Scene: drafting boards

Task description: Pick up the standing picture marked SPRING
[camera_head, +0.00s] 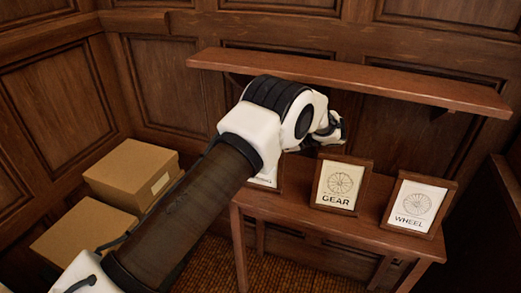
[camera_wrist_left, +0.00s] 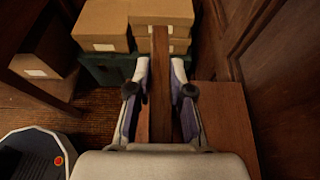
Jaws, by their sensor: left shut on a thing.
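My left gripper (camera_head: 335,132) reaches over the small wooden table, partly hidden by its own wrist. In the left wrist view its fingers (camera_wrist_left: 158,75) are shut on a narrow brown wooden piece (camera_wrist_left: 161,60), which looks like a picture frame seen edge-on. A framed picture (camera_head: 264,181) stands at the table's left, mostly hidden behind my left arm; its word is not readable. No picture legibly shows SPRING. Framed pictures marked GEAR (camera_head: 338,187) and WHEEL (camera_head: 415,206) stand to its right. My right gripper is not in view.
A wooden shelf (camera_head: 400,88) runs along the wall above the table (camera_head: 300,213), close to my gripper. Cardboard boxes (camera_head: 132,172) are at the left; boxes (camera_wrist_left: 100,22) also show in the left wrist view, on a dark green bin (camera_wrist_left: 100,72).

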